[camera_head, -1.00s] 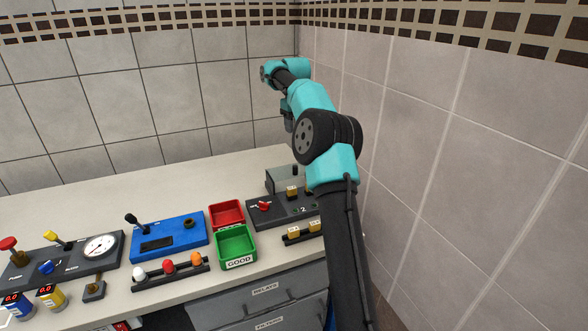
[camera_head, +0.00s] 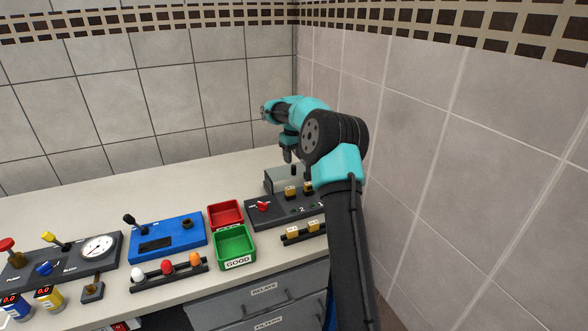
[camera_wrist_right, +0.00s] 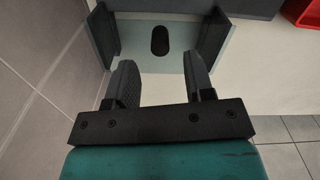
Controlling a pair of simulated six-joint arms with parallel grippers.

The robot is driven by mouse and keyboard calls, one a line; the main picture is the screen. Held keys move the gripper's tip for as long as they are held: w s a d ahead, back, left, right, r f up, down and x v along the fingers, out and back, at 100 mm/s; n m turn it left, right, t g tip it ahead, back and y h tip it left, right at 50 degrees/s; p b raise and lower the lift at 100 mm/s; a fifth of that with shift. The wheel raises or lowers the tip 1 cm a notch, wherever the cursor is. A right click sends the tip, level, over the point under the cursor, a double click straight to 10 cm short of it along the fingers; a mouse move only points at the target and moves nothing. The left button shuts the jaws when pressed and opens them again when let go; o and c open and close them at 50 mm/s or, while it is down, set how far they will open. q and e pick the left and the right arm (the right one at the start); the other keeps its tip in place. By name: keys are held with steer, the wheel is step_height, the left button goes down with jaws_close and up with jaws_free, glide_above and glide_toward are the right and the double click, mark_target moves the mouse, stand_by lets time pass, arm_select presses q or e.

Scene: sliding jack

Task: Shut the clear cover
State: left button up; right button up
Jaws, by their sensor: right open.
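The clear cover (camera_head: 279,181) is a pale, see-through box shape at the back of the dark panel, and it stands raised. In the right wrist view the clear cover (camera_wrist_right: 135,38) shows as a pale sheet with side walls and a dark oval knob (camera_wrist_right: 160,41). My right gripper (camera_head: 291,156) is just above and behind the cover in the head view, partly hidden by its own arm. In the wrist view the fingers of my right gripper (camera_wrist_right: 160,78) are apart and empty, pointing towards the cover's knob side without visible contact. My left gripper is not in view.
The dark panel (camera_head: 280,217) carries a red switch (camera_head: 263,207) and yellow-topped relays. Red (camera_head: 225,213) and green (camera_head: 235,246) bins sit left of it. A blue device (camera_head: 169,239) is further left. The tiled wall (camera_head: 440,150) is close on the right.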

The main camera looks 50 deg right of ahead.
mark_target(294, 166)
steer(key=shift+f, duration=2.7)
steer(key=shift+c, duration=0.4)
jaws_close()
